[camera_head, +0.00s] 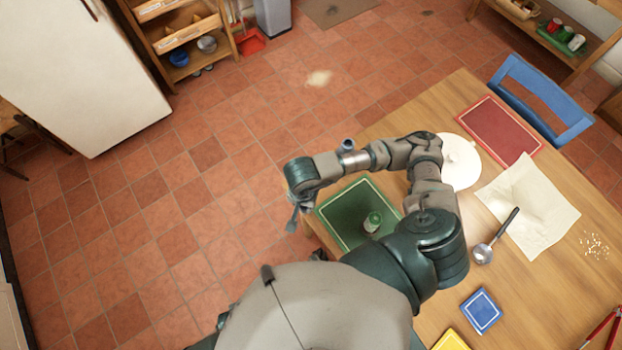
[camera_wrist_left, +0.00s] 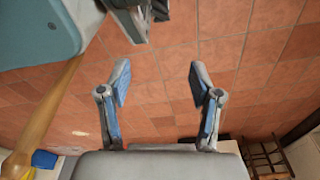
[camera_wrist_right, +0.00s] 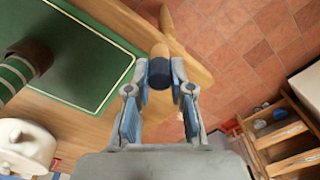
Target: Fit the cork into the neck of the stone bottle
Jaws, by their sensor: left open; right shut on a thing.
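My right gripper (camera_head: 294,218) hangs just left of the green tray's left corner. In the right wrist view its fingertips (camera_wrist_right: 160,78) are shut on the cork (camera_wrist_right: 160,74), which has a dark lower part and a tan end. The cork cannot be made out in the head view. The stone bottle (camera_head: 373,223) stands on the green tray (camera_head: 333,212). In the right wrist view the brown bottle (camera_wrist_right: 18,75) with green and white bands is at the left, apart from the cork. My left gripper (camera_wrist_left: 160,82) is open and empty above the floor; it does not show in the head view.
A white round dish (camera_head: 462,165), red tray (camera_head: 500,130), cloth (camera_head: 530,200), ladle (camera_head: 484,252) and blue tile (camera_head: 481,311) lie on the table (camera_head: 540,265). A blue chair (camera_head: 540,95) stands at its far edge. Open tiled floor lies to the left.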

